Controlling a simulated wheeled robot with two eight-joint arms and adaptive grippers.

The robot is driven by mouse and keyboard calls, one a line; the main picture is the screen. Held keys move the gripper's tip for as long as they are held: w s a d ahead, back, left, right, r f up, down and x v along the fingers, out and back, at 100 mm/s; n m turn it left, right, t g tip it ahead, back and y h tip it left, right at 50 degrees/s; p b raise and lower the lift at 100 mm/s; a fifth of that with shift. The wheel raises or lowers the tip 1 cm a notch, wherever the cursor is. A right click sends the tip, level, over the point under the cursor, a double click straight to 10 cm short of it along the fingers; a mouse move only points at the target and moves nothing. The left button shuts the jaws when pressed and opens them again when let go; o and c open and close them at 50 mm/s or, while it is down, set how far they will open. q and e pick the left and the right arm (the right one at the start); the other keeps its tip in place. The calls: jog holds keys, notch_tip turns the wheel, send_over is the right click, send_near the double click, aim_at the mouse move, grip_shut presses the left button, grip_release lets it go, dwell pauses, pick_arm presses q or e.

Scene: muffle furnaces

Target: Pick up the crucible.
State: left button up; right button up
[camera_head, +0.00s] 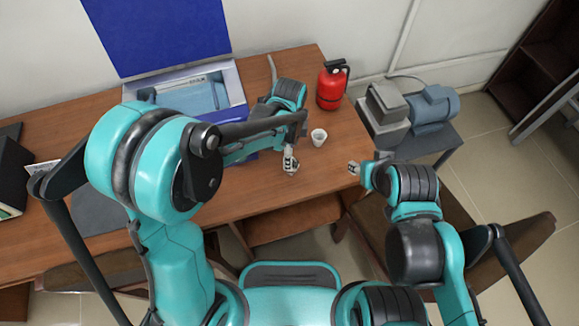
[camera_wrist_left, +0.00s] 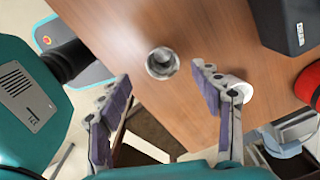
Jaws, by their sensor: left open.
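A small white cup, the crucible (camera_head: 319,137), stands upright on the wooden table. My left gripper (camera_head: 290,160) is just beside it, on its near left side, pointing down. In the left wrist view the two fingers of my left gripper (camera_wrist_left: 163,85) are apart with nothing held between them. A white round thing, probably the crucible (camera_wrist_left: 241,90), shows partly hidden behind the right finger. A grey metallic round cup (camera_wrist_left: 162,63) lies beyond the gap between the fingertips. My right gripper (camera_head: 354,167) is near the table's right edge; its opening is too small to tell.
A red fire extinguisher (camera_head: 332,86) stands behind the crucible. A grey pump with a blue motor (camera_head: 425,105) is on a stand right of the table (camera_head: 310,185). A white and blue box (camera_head: 228,85) stands at the back, partly hidden by my left arm.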

pick_arm(q)
notch_tip(320, 180, down, 2)
jog(key=shift+f+b, duration=0.1)
jog(key=shift+b, duration=0.3)
jog(key=f+b, duration=0.2)
jog(key=f, duration=0.3)
jog(key=shift+w+d+b, duration=0.15)
jog(key=shift+d+b, duration=0.15)
jog(key=shift+b, duration=0.1)
jog(key=c, duration=1.2)
